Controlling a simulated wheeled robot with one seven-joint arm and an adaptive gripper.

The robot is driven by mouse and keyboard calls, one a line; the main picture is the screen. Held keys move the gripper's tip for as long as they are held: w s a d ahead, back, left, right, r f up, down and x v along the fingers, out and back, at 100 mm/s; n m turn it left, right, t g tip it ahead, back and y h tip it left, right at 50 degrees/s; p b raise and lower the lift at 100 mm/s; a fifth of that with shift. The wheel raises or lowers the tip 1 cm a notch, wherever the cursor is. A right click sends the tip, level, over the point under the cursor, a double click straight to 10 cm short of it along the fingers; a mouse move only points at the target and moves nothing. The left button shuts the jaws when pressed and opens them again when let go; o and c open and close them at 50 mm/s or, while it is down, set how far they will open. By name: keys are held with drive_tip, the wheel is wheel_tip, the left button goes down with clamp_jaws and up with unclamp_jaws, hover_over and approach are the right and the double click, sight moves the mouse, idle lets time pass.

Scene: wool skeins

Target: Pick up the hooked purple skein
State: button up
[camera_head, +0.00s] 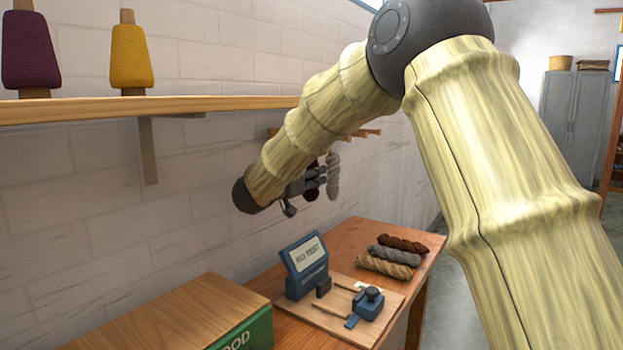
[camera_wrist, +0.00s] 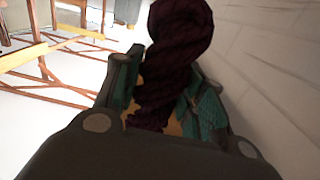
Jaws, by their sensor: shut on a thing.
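The purple skein (camera_wrist: 177,55) is a dark, twisted hank between my gripper's fingers in the wrist view. My gripper (camera_wrist: 160,105) is shut on it, with one teal finger on each side. In the head view my gripper (camera_head: 290,195) is by the wall, and the dark purple skein (camera_head: 312,182) shows partly behind it. A grey skein (camera_head: 333,177) hangs just right of it from a peg on the wooden peg rail (camera_head: 358,134). I cannot tell whether the purple skein still touches its peg, as my arm covers that part.
A shelf (camera_head: 90,107) bears purple (camera_head: 29,50) and yellow (camera_head: 131,55) yarn cones. A green-sided box (camera_head: 245,333) stands in front.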

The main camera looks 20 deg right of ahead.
drive_tip(key=s+a+r, duration=0.1)
drive_tip(key=s+a, duration=0.5)
drive_tip(key=s, duration=0.6)
drive_tip(key=shift+s+r+p, duration=0.15)
drive_tip(key=shift+r+p, duration=0.05)
drive_tip(key=shift+p, duration=0.1)
drive_tip(key=shift+p, duration=0.5)
drive_tip(key=shift+s+a, duration=0.1)
drive_tip(key=shift+a, duration=0.05)
drive_tip(key=shift+p+v, duration=0.85)
drive_tip(key=shift+v, duration=0.75)
drive_tip(key=s+d+p, duration=0.2)
drive_tip(key=s+d, duration=0.6)
drive_tip(key=s, duration=0.3)
drive_tip(key=shift+d, duration=0.35)
idle(0.5)
